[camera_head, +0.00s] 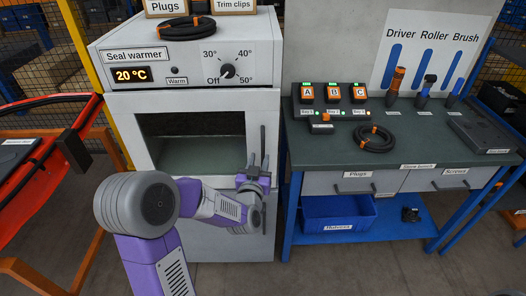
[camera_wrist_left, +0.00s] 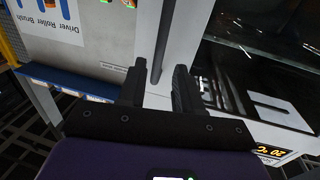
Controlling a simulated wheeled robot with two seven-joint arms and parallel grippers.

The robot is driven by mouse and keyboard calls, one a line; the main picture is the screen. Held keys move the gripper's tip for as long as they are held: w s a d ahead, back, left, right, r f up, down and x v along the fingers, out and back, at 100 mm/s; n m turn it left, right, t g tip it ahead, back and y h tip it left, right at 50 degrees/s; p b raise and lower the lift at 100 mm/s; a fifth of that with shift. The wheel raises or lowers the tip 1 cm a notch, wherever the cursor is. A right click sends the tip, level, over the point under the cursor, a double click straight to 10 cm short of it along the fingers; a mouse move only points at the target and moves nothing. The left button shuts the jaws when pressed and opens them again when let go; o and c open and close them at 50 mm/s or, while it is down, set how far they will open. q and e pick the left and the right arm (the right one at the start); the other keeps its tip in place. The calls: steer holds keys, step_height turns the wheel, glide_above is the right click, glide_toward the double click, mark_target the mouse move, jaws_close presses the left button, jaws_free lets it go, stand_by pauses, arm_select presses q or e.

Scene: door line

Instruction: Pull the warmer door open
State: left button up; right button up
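The seal warmer (camera_head: 190,60) stands left of centre in the head view. Its door (camera_head: 138,128) has a dark-framed window and looks closed. A vertical grey bar handle (camera_head: 262,140) runs along the door's right side. My left gripper (camera_head: 257,168) is at the handle's lower part. In the left wrist view the handle (camera_wrist_left: 165,40) lies between the two spread fingers of my left gripper (camera_wrist_left: 159,72), with gaps showing on both sides. The gripper is open around it. The left hand hides part of the handle in the head view. My right gripper is not in view.
A workbench (camera_head: 425,150) stands close to the right of the warmer, with drawers and a blue bin (camera_head: 338,212) below. An orange-framed rack (camera_head: 45,180) stands at the left. Floor (camera_head: 360,268) shows clear in front of the bench.

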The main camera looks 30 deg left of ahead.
mark_target(263, 150)
arm_select(q)
steer(key=x, duration=0.6)
steer(key=shift+w+f, duration=0.1)
steer(key=shift+w, duration=0.15)
jaws_close()
